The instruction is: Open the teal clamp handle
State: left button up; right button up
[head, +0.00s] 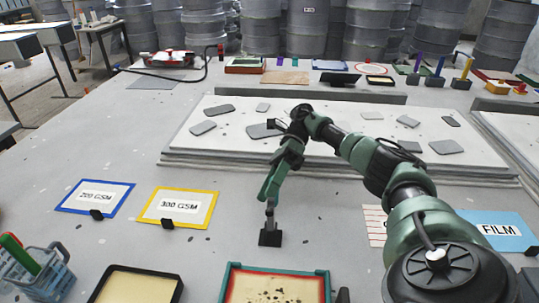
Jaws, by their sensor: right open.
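My green right arm comes in from the lower right, bends over the white slab and reaches down to my right gripper (270,235). The gripper is small and dark in this view, low over the grey tabletop, open and holding nothing that I can see. Upright clamp-like handles stand at the back right: a purple one (419,62), a blue one (440,65) and a yellow one (467,68). I cannot make out a clearly teal handle. My right gripper is far from these handles, nearer the front. My left gripper is not in view.
A white slab (230,142) with several grey pads lies behind my right gripper. Cards reading 200 GSM (96,196) and 300 GSM (177,207) stand at left. A red-rimmed tray (232,284) is in front. A blue basket (52,272) is at lower left.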

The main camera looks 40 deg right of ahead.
notch_tip(320, 180, up, 10)
jog(key=shift+p, duration=0.6)
notch_tip(320, 180, up, 9)
jog(key=p, duration=0.3)
jog(key=shift+p, duration=0.3)
jog(key=shift+r, duration=0.1)
